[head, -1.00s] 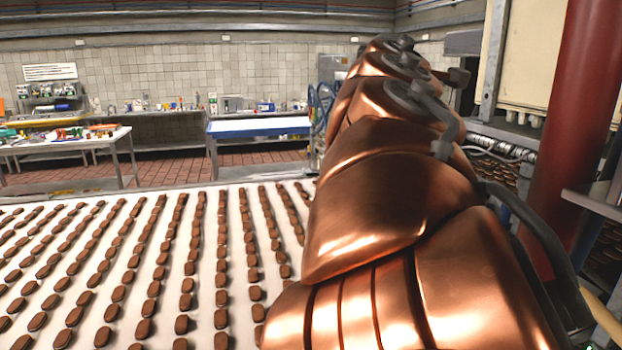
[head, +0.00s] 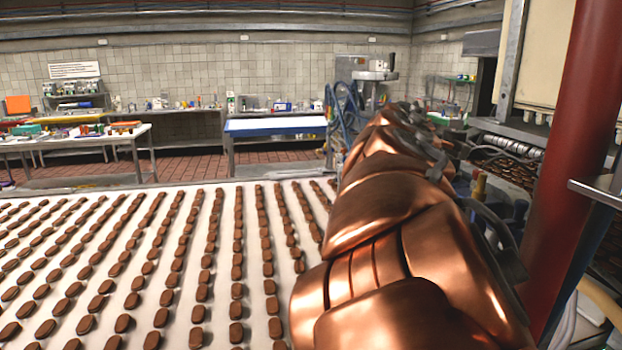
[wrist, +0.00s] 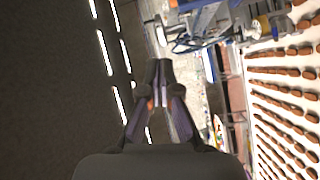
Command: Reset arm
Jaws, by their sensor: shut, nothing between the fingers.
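My gripper (wrist: 158,88) shows in the wrist view with its two dark fingers together and nothing between them. It hangs in open air, apart from any object. In the head view my copper-coloured arm reaches forward over the right side of the belt, and the gripper itself cannot be made out there.
A white conveyor belt (head: 255,225) carries many rows of brown biscuits; it also shows in the wrist view (wrist: 262,122). A red pillar (head: 575,150) stands close on the right. A blue-topped table (head: 275,126) and a cluttered table (head: 140,131) stand beyond the belt.

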